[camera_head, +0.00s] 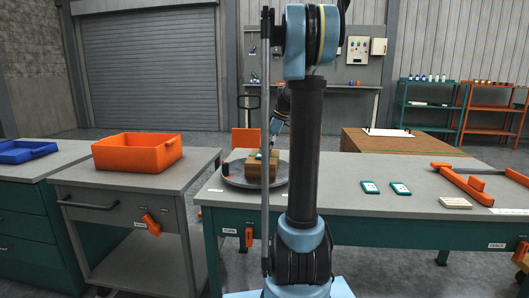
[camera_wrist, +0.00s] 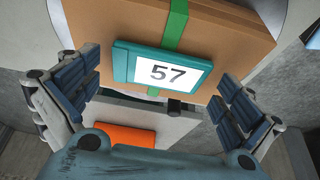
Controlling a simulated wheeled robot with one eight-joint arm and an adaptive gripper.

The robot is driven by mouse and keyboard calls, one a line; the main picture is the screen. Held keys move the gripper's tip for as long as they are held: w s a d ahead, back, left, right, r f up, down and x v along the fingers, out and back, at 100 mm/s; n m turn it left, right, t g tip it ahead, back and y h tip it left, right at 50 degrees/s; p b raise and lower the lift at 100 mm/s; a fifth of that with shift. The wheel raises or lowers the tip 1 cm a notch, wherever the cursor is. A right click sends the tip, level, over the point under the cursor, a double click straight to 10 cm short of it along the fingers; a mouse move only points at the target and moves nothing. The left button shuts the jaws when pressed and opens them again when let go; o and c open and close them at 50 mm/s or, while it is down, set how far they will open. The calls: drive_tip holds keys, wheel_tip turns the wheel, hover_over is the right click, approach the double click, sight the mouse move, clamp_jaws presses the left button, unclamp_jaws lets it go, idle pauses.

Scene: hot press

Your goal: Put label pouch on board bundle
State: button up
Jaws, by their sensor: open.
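The board bundle (camera_head: 257,164), a brown block with a green strap, sits on a round grey plate (camera_head: 237,181) on the left part of the long table. In the wrist view the bundle (camera_wrist: 235,38) fills the upper middle. Two more teal pouches lie on the table, one left (camera_head: 370,187) and one right (camera_head: 401,188). My arm hides part of the bundle in the head view.
An orange bin (camera_head: 137,153) stands on a grey cart at left, beside a blue tray (camera_head: 27,151). An orange frame (camera_head: 465,184) and a pale block (camera_head: 455,203) are on the table's right. The table between pouches and frame is clear.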

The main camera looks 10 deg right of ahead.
drive_tip(key=shift+r, duration=0.1)
drive_tip(key=v, duration=1.2)
drive_tip(key=s+a+f+m+h, duration=0.1)
drive_tip(key=s+f+m, duration=0.3)
drive_tip(key=s+f, duration=0.5)
drive_tip(key=s+a+f+m+h, duration=0.1)
drive_tip(key=s+a+f+m, duration=0.2)
drive_tip(key=s+f, duration=0.6)
drive_tip(key=s+a+f+m+h, duration=0.2)
drive_tip(key=s+f+m, duration=0.5)
drive_tip(key=s, duration=1.1)
wheel_tip(320, 180, down, 2)
drive_tip(key=shift+f+t, duration=0.1)
drive_tip(key=shift+t, duration=0.3)
drive_tip(key=shift+s+a, duration=0.1)
